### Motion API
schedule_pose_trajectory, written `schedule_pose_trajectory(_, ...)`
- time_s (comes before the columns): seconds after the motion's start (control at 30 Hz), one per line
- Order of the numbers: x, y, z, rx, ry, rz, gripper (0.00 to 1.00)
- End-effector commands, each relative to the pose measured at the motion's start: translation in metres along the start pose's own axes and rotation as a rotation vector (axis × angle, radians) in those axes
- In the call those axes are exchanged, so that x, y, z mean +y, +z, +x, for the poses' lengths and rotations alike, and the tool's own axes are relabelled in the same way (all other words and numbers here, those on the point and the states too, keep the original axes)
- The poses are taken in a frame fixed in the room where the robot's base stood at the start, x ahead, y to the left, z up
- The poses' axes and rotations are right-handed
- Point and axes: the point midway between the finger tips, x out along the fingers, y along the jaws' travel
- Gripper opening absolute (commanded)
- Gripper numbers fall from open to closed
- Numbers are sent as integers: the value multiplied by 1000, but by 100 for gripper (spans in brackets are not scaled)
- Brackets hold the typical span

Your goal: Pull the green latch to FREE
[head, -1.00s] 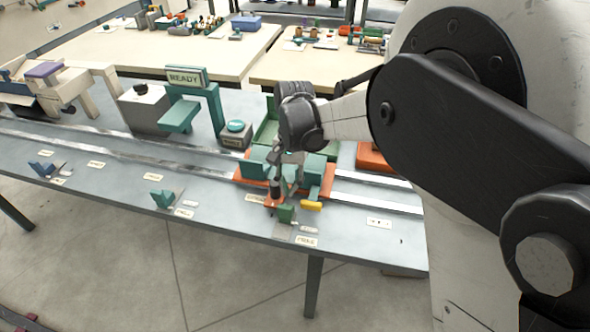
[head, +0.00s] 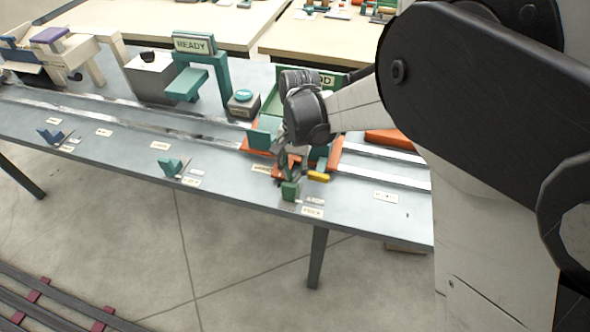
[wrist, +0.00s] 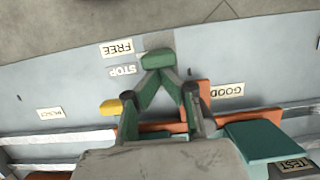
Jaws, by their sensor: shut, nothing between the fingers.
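The green latch (head: 290,190) is a small block near the front edge of the bench, beside the STOP label (head: 315,200) and FREE label (head: 312,212). In the wrist view the latch (wrist: 157,59) lies just past my fingertips, level with a spot between the STOP (wrist: 122,70) and FREE (wrist: 116,47) labels. My gripper (wrist: 159,74) is shut, its two fingers meeting at the tips against or very close to the latch. I cannot tell whether they touch. In the head view my gripper (head: 286,176) points down behind the latch and partly hides the carriage.
An orange carriage (head: 256,147) with green blocks sits on the rails behind the latch. A yellow tab (head: 318,176) is close to my gripper's right. A teal READY stand (head: 219,95) and grey button box (head: 243,102) stand further left.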

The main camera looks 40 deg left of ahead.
Motion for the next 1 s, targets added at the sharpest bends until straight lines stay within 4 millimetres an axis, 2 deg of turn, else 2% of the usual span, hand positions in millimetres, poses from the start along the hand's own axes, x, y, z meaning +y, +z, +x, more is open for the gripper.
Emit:
schedule_pose_trajectory(0.1,0,17,6,0,0,-2,0)
schedule_pose_trajectory(0.17,0,21,6,-1,1,-1,0)
schedule_pose_trajectory(0.57,0,24,4,-7,2,-3,0)
schedule_pose_trajectory(0.67,1,24,-6,-7,1,-2,0)
schedule_pose_trajectory(1.0,6,16,-68,-1,-3,10,0)
